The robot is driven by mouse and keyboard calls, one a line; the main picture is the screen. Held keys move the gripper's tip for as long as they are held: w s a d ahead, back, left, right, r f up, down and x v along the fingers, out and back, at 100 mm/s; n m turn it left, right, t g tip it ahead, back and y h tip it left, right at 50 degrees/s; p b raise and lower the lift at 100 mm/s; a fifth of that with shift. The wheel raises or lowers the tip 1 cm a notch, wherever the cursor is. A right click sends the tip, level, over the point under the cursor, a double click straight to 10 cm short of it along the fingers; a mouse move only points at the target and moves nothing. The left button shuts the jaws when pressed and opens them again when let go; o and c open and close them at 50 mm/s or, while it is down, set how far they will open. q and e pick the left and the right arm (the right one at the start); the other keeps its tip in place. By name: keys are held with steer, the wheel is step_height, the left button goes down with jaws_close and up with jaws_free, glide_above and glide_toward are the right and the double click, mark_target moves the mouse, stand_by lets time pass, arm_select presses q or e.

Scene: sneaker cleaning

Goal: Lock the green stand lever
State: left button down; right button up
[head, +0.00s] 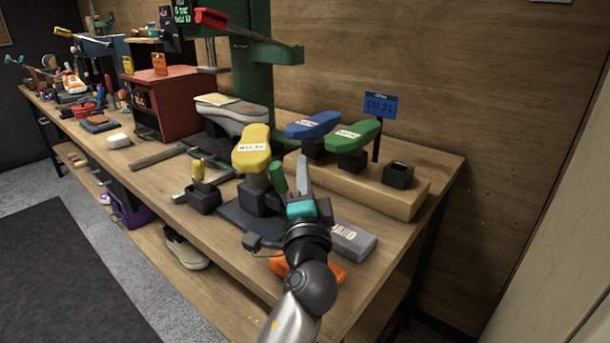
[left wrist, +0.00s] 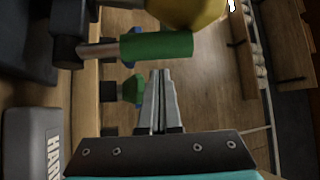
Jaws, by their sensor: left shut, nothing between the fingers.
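The stand lever has a green cylindrical grip (head: 277,177) beside the post under the yellow EU 31 last (head: 252,149). In the head view the grip stands steeply, leaning a little. In the left wrist view the green grip (left wrist: 157,46) lies across the picture on a metal rod, with the yellow last (left wrist: 190,10) beyond it. My left gripper (head: 302,170) is just right of the grip, fingers together and empty. In the left wrist view the shut fingertips (left wrist: 158,76) point at the grip; whether they touch it I cannot tell. My right gripper is not in view.
A blue last (head: 313,124) and a green last (head: 352,137) stand on a wooden block (head: 400,200) behind. A grey HARD block (head: 350,238) lies right of my gripper. A black holder (head: 204,197) with a yellow-handled tool stands left of the stand's dark base (head: 238,220).

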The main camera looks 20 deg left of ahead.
arm_select(q)
steer(key=v, duration=0.5)
steer(key=b+v, duration=0.1)
steer(key=v, duration=0.2)
steer(key=shift+s+d, duration=0.2)
steer(key=shift+d, duration=0.2)
steer(key=shift+s+d, duration=0.2)
steer(key=shift+s, duration=0.25)
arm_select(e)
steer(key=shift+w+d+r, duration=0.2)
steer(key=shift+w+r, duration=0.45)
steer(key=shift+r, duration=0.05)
